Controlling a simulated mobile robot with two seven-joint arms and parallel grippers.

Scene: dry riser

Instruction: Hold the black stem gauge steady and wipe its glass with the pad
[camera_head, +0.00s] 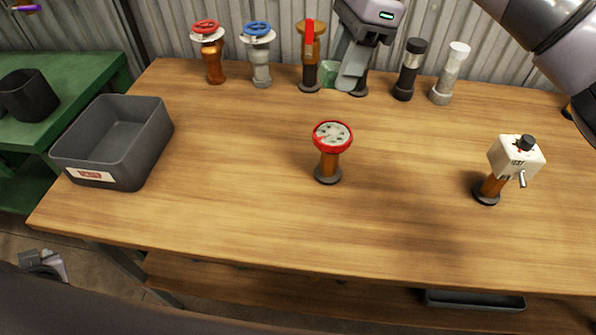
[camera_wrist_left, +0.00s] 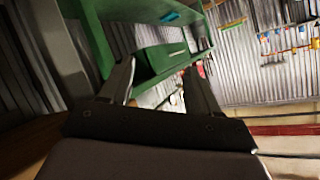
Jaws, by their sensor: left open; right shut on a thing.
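My right gripper (camera_head: 345,78) is at the back of the table and is shut on what looks like a green pad (camera_head: 328,73); the fingers partly cover it. Behind the fingers a fixture with a dark round base (camera_head: 358,91) is mostly hidden, so I cannot tell whether it is the black stem gauge. A red-rimmed round gauge (camera_head: 332,136) with a pale dial stands upright mid-table, but its stem is orange-brown. My left gripper (camera_wrist_left: 158,72) is open and empty in the left wrist view, away from the table objects.
A grey bin (camera_head: 150,150) stands at the table's left. The back row holds red-wheel (camera_head: 207,40), blue-wheel (camera_head: 258,45) and red-lever (camera_head: 309,50) valves, plus black (camera_head: 408,70) and white-capped (camera_head: 450,75) fittings. A white box fixture (camera_head: 510,157) stands right. The front is clear.

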